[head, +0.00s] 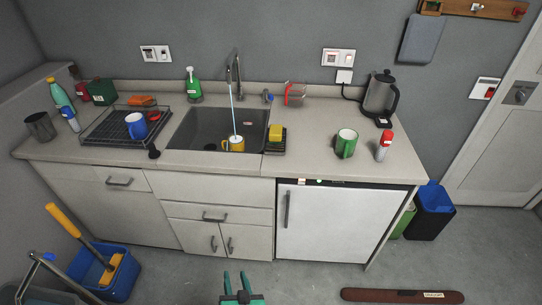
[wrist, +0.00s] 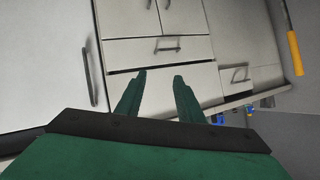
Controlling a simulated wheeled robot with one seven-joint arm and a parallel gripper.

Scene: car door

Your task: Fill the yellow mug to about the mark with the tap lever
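The yellow mug (head: 237,146) stands in the sink (head: 190,131) below the tap (head: 236,72). A thin pale-blue stream of water (head: 232,108) runs from the spout down into the mug. The mug's mark and water level are too small to make out. A small piece with a blue top (head: 267,96) stands right of the tap; I cannot tell whether it is the tap lever. My gripper (head: 241,284) is low in front of the cabinets, far from tap and mug. In the wrist view its green fingers (wrist: 161,78) are apart with nothing between them.
A yellow sponge (head: 276,132) is at the sink's right. A rack with a blue mug (head: 136,125) stands left. A green mug (head: 346,143), red-topped bottle (head: 384,147) and kettle (head: 381,96) stand right. A blue bucket (head: 112,274) and dark red roll (head: 402,296) are on the floor.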

